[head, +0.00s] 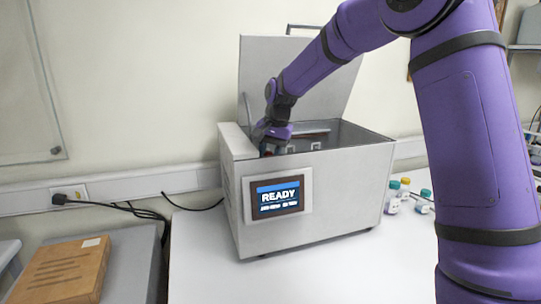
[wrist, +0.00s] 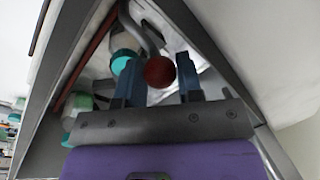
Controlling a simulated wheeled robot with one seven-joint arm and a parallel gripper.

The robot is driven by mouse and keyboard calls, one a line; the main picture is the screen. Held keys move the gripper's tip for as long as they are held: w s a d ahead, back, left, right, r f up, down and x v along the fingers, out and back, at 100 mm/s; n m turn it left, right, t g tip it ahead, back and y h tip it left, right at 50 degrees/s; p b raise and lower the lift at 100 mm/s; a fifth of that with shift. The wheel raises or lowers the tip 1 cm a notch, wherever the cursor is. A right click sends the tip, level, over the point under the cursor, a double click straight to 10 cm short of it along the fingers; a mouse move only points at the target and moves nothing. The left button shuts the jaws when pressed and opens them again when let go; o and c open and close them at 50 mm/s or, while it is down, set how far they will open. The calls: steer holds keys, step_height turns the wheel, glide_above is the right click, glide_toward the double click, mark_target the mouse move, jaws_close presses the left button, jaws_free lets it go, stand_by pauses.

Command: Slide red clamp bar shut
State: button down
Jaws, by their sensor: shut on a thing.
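The testing machine is a light grey box (head: 345,185) with its lid (head: 300,75) raised. My gripper (head: 270,143) reaches down into the box's left end. In the wrist view, a round red knob (wrist: 160,71) sits between my gripper's two blue fingers (wrist: 161,84), and the gripper is shut on it. A curved grey rod (wrist: 142,28) runs close to the knob. A long reddish-brown strip (wrist: 88,55) lies to the left in the wrist view; I cannot tell how it joins the knob. In the head view, my gripper mostly hides the knob.
A screen (head: 277,197) on the box front reads READY. In the wrist view, jars with teal (wrist: 120,62) and green lids show inside the box. Several small bottles (head: 405,190) stand right of the box. A cardboard box (head: 62,270) lies at lower left. The table front is clear.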

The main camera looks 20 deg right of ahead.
steer(key=shift+w+r, duration=0.1)
steer(key=shift+w, duration=0.6)
steer(key=c, duration=1.1)
jaws_free()
steer(key=shift+w, duration=0.15)
steer(key=shift+o, duration=0.2)
step_height(320, 180, up, 10)
steer(key=s+d, duration=0.1)
steer(key=shift+s+d+r, duration=0.15)
steer(key=shift+d+r, duration=0.1)
steer(key=shift+d, duration=0.15)
